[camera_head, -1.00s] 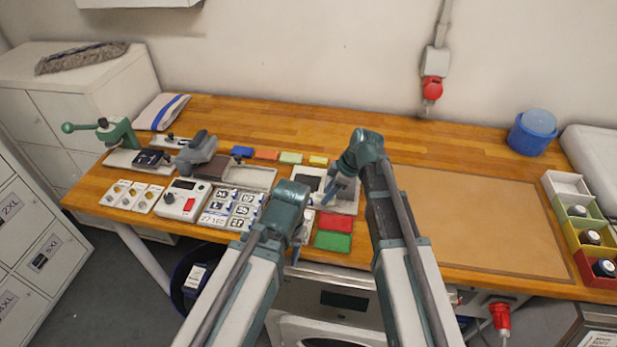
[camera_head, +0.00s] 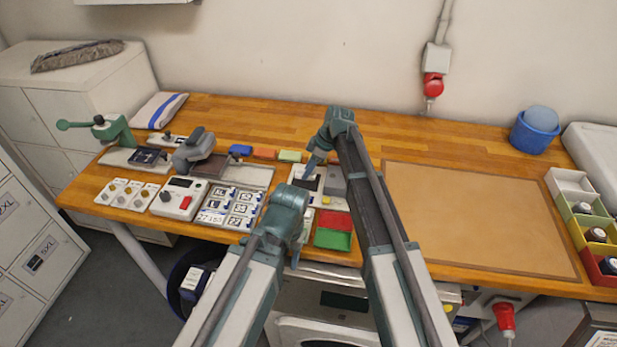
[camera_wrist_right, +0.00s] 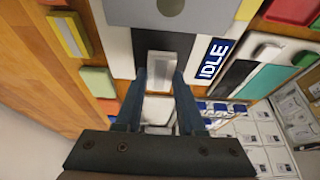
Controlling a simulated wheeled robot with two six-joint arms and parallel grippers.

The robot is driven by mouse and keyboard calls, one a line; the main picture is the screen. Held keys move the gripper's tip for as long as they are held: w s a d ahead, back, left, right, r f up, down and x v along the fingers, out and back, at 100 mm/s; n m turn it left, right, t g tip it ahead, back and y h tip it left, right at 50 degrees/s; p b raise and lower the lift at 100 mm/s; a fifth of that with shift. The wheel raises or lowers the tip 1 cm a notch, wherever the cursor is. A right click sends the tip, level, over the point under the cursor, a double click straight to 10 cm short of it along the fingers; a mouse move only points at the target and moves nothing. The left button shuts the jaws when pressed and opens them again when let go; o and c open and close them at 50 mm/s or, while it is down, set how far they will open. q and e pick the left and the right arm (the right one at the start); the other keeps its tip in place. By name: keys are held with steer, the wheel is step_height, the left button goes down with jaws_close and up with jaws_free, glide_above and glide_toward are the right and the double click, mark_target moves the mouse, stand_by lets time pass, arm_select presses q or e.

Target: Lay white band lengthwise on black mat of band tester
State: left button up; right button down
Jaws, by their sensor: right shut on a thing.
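The band tester (camera_head: 336,203) is a pale unit near the table's front middle, with a black mat (camera_head: 306,183) and a grey block; in the right wrist view its label reads IDLE (camera_wrist_right: 211,59). My right gripper (camera_head: 308,174) points down over the black mat. In the right wrist view its fingers (camera_wrist_right: 160,88) are shut on the white band (camera_wrist_right: 160,66), which shows pale against the black mat (camera_wrist_right: 165,38). I cannot tell whether the band touches the mat. My left gripper (camera_head: 296,258) hangs at the table's front edge, its fingers mostly hidden behind its wrist.
Red and green trays (camera_head: 333,238) lie in front of the tester. Left of it are printed cards (camera_head: 228,207), a white control box (camera_head: 176,198) and a grey clamp device (camera_head: 195,150). Small coloured blocks (camera_head: 264,153) lie behind. The brown board (camera_head: 480,220) at right is clear.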

arm_select(q)
steer(key=shift+f+b, duration=0.35)
steer(key=shift+f, duration=0.55)
arm_select(e)
steer(key=shift+f, duration=0.9)
steer(key=shift+f, duration=0.15)
steer(key=c, duration=0.5)
jaws_free()
arm_select(q)
steer(key=shift+f, duration=0.15)
